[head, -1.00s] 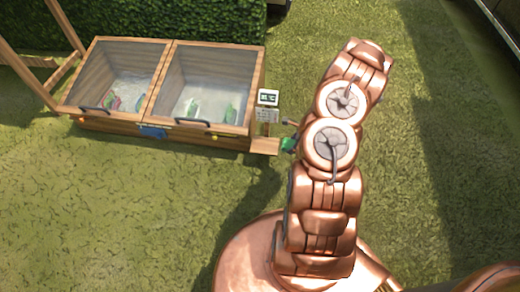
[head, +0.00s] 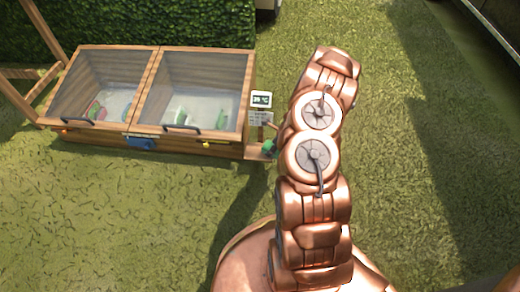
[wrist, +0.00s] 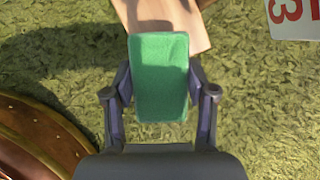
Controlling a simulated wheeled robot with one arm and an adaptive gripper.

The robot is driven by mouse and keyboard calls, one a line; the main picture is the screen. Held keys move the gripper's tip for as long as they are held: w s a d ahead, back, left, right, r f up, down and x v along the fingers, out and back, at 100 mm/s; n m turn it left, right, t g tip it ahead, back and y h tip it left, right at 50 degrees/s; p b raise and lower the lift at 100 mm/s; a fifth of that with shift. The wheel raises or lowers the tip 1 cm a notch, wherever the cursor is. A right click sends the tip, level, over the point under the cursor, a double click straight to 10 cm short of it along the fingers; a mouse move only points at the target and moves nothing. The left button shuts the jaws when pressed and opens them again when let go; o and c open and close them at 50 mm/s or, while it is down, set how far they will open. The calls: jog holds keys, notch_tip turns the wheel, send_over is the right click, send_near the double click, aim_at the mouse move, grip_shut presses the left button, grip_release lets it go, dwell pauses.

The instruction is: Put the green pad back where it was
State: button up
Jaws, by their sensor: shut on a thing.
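The green pad (wrist: 160,78) is held between the two fingers of my gripper (wrist: 160,92) in the wrist view. It covers part of a light wooden board (wrist: 190,22) beyond it; whether it touches the board I cannot tell. In the head view the green pad (head: 269,147) shows small at the left of my arm, by the wooden side shelf (head: 256,153) of the cold frame. My gripper is mostly hidden behind my arm there.
The wooden cold frame (head: 150,144) has two glazed lids with dark handles, with green and pink things behind the glass. A small display (head: 261,99) reading about 25 °C stands at its right end. A hedge (head: 130,22) is behind. Open grass lies right.

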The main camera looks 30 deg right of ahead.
jog(key=b, duration=0.1)
send_over(257, 150)
jog(key=s, duration=0.2)
jog(key=shift+w+d, duration=0.25)
jog(key=shift+f+b, duration=1.15)
jog(key=shift+f, duration=0.6)
jog(key=shift+f, duration=0.15)
jog(key=o, duration=0.7)
jog(key=shift+o, duration=0.2)
